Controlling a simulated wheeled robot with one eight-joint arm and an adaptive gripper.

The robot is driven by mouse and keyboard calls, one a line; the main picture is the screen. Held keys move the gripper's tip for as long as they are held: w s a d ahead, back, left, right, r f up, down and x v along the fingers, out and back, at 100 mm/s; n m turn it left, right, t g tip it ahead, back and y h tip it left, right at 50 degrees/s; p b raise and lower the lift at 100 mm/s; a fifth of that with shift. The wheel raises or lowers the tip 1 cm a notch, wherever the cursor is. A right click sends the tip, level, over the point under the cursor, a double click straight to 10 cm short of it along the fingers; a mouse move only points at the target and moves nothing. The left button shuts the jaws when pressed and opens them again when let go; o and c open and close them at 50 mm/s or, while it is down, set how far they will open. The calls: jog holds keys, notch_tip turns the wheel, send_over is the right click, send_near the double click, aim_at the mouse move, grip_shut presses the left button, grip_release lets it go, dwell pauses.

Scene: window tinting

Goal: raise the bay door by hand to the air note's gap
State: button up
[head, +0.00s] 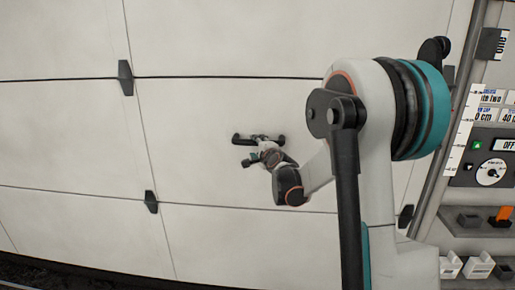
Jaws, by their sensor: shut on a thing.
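The bay door (70,135) is a large off-white panelled door with dark horizontal seams and black hinges. It fills most of the head view. A dark bar handle (238,140) is on one of its middle panels. My gripper (262,142) is at this handle, small in the view, and is shut on it. My wrist hides part of the handle and the fingertips. The door's lower edge shows along the bottom left; how large any gap under it is, I cannot tell.
At the right is a scale strip (463,130) beside the door's side rail. A control panel (492,160) there has a dial, an "OFF" display and note cards (491,98), only partly readable. Below it, a shelf (470,236) holds small boxes and an orange item (504,213).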

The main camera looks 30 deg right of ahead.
jog(key=shift+s+f, duration=0.1)
jog(key=shift+f, duration=0.3)
grip_shut()
jog(key=o, duration=0.9)
grip_release()
jog(key=shift+w+d+f, duration=0.1)
jog(key=shift+w+f, duration=0.05)
jog(key=shift+w, duration=0.2)
jog(key=shift+r, duration=0.2)
jog(key=v, duration=1.2)
jog(key=shift+f, duration=0.1)
